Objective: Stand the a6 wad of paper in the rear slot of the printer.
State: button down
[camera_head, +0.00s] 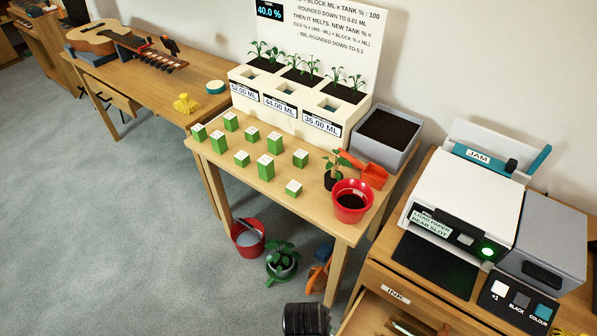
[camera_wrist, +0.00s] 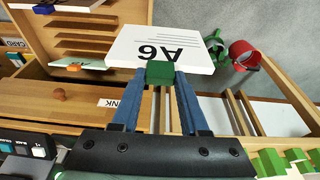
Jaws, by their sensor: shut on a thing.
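The a6 wad (camera_wrist: 195,57) is a white slab marked "A6", upside down in the wrist view, with a green block (camera_wrist: 160,73) at its near edge. My gripper (camera_wrist: 160,76) has blue fingers shut on that green block, holding the wad out beyond the fingertips. The printer (camera_head: 468,196) is at the right of the head view, white with a grey side unit. Its screen (camera_head: 430,222) reads "LOAD PAPER REAR SLOT" and a green light glows beside it. A panel labelled "JAM" (camera_head: 478,155) stands at its back; the slot opening cannot be made out.
A grey soil bin (camera_head: 383,135) and red pot (camera_head: 350,201) stand left of the printer. A teal lever (camera_head: 538,160) sticks up at its back right.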

jog(key=a+r+n+y, duration=0.1)
jog(key=a+r+n, duration=0.1)
jog(key=r, duration=0.4)
jog(key=s+a+r+n, duration=0.1)
jog(key=a+r+n, duration=0.1)
jog(key=r+n, duration=0.3)
notch_tip(320, 180, up, 2)
jog(key=shift+s+a+t+y, duration=0.15)
jog(key=shift+s+t+y, duration=0.1)
jog(key=shift+t+y, duration=0.15)
